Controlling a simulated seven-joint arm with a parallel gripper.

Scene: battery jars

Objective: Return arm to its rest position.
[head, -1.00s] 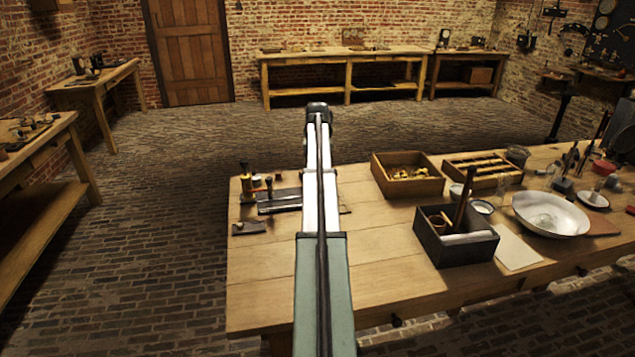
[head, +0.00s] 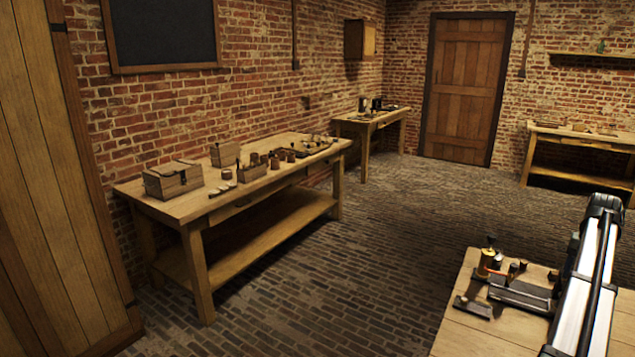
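My arm shows at the right edge of the head view, reaching out over the near workbench (head: 500,335). It is a white link with a dark stripe and a dark rounded end. No gripper fingers show, so I cannot see whether my gripper is open or holds anything. A small apparatus with a brass-coloured cylinder (head: 486,264) and a dark base stands on the bench, left of my arm. My arm hides part of that base.
A side bench (head: 170,207) along the left brick wall bears a wooden box (head: 173,181) and several small pieces. A smaller table (head: 372,122) stands in the far corner, and another bench (head: 585,137) at the back right. The brick floor (head: 370,260) between is clear.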

